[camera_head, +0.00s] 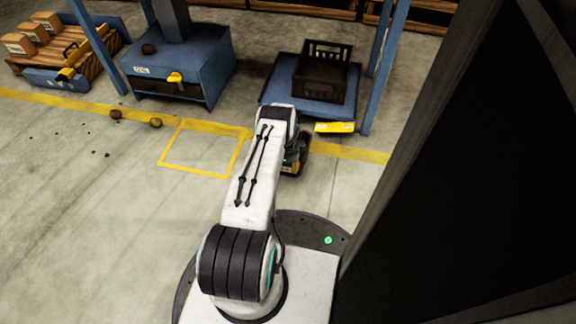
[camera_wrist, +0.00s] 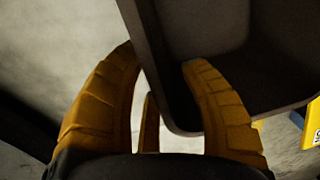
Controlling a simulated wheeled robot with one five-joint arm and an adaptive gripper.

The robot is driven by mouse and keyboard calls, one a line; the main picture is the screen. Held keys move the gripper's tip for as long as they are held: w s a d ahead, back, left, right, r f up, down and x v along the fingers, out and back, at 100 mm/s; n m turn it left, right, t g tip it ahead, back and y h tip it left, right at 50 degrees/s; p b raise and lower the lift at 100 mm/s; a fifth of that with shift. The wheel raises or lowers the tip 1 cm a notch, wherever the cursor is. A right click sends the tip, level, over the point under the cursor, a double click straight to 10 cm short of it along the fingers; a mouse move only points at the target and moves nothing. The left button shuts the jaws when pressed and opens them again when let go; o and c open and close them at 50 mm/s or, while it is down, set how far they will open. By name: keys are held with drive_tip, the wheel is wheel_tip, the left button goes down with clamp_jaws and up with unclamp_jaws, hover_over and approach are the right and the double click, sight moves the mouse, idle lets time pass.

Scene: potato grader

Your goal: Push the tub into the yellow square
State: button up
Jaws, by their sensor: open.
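The yellow square (camera_head: 205,148) is a taped outline on the floor, left of my arm, and it is empty where visible. My gripper (camera_head: 291,166) is low, right of the square, partly hidden by my forearm. In the wrist view my gripper (camera_wrist: 162,62) has its two ribbed orange fingers apart. A dark grey tub (camera_wrist: 185,128) fills the upper right there. Its near wall appears between the fingers, with the right finger overlapping its interior; I cannot tell whether they touch. In the head view the tub is mostly or wholly hidden by my arm.
A black crate (camera_head: 318,86) stands on a blue platform (camera_head: 277,91) with a yellow sign (camera_head: 335,127). A blue machine (camera_head: 205,72) stands behind the square. Potatoes (camera_head: 155,123) lie left of it. A dark panel (camera_head: 450,190) blocks the right. The left floor is mostly clear.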

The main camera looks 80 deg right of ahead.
drive_tip(key=shift+d+f+b, duration=0.1)
drive_tip(key=shift+f+b, duration=0.2)
drive_tip(key=shift+f, duration=0.65)
drive_tip(key=shift+c, duration=0.3)
clamp_jaws()
